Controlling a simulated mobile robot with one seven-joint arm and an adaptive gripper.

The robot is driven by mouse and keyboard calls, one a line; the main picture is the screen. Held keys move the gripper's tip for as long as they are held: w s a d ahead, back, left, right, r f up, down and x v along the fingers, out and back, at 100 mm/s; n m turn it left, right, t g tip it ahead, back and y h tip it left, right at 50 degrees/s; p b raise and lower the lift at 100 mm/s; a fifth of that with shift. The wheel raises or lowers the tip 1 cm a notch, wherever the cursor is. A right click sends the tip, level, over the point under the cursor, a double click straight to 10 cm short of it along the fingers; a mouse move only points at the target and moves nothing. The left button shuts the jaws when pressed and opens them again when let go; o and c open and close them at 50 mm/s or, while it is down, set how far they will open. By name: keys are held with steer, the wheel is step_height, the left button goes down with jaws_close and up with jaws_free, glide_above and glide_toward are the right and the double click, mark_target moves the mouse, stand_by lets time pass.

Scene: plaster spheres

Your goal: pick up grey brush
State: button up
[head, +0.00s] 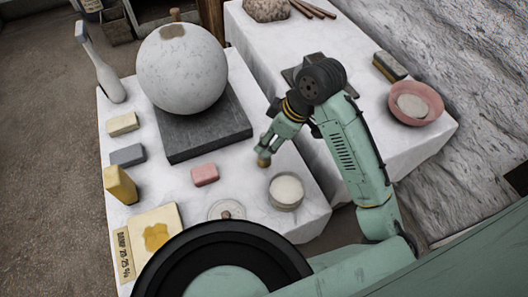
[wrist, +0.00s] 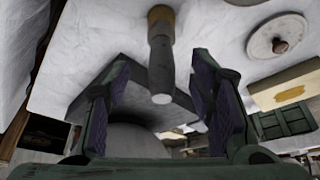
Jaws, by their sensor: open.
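The grey brush (wrist: 161,62) shows in the wrist view as a grey rounded handle with a tan end on the white tabletop. It appears to stand on that end, with its handle pointing toward my gripper. My gripper (wrist: 160,85) is open, with one dark-padded finger on each side of the handle. Gaps show between the handle and both fingers. In the head view my gripper (head: 267,147) points down over the table, and the tan end of the brush (head: 263,162) shows just below it. The rest of the brush is mostly hidden there by the fingers.
A large plaster sphere (head: 182,68) rests on a dark slab (head: 205,131) behind and left. A pink block (head: 205,174), a round pale container (head: 286,191) and a knobbed lid (head: 227,210) lie near. A second table (head: 412,142) on the right holds a pink bowl (head: 415,103).

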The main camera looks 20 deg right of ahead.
steer(key=x, duration=0.5)
steer(key=shift+s+p, duration=0.2)
steer(key=shift+p, duration=0.15)
steer(key=shift+c, duration=0.2)
steer(key=shift+d, duration=0.1)
jaws_close()
step_height(320, 180, up, 10)
steer(key=shift+f, duration=0.1)
stand_by(0.4)
